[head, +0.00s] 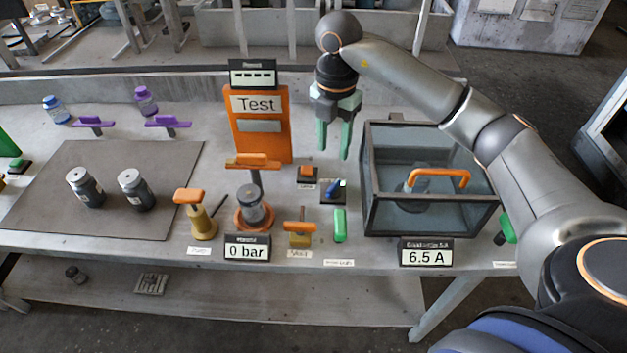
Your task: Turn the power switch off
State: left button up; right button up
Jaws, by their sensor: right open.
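My right gripper (334,148) hangs fingers-down above the table's back middle, its two green fingers apart with nothing between them. Below it are two small controls on dark bases: an orange one (307,174) and a blue lever-like one with a pale tip (333,190). The fingertips are apart from both. Either may be the power switch; the labels are too small to read, and I cannot tell its on or off position. The display by the glass box (425,255) reads 6.5 A. My left gripper is not in view.
A glass-walled box (372,195) with an orange handle stands right of the controls. An orange Test panel (261,135) stands behind left. A gauge display (247,252) reads 0 bar. Yellow and orange fittings and a green handle (340,226) stand in front. Two dark jars sit on a grey mat (110,215).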

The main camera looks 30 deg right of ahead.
aim_at(331, 188)
notch_tip(331, 188, down, 12)
jog(key=shift+s+f, duration=0.1)
jog(key=shift+c, duration=0.2)
grip_shut()
dwell(0.4)
